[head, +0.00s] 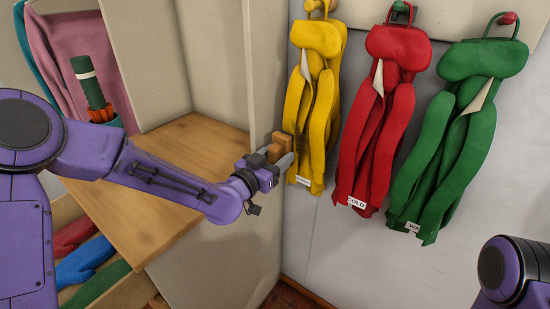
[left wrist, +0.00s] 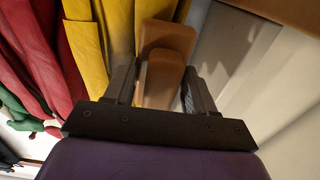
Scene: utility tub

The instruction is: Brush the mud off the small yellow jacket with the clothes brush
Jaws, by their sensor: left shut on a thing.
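The small yellow jacket (head: 322,110) hangs from a peg on the wall, leftmost of three garments; its yellow folds also show in the left wrist view (left wrist: 88,50). My left gripper (head: 275,155) is shut on the wooden clothes brush (head: 281,140), just left of the jacket's lower part. In the left wrist view the brush (left wrist: 163,80) stands between the two fingers. Its bristles are hidden, and I cannot tell whether it touches the jacket. Mud is too small to make out for sure. My right gripper is out of view.
Red (head: 375,120) and green (head: 455,130) garments hang close to the right of the jacket. A pale panel edge (head: 264,80) stands just left of it. A wooden bench (head: 190,150) lies below my left arm, with a dark green handled object (head: 90,85) in a pot behind.

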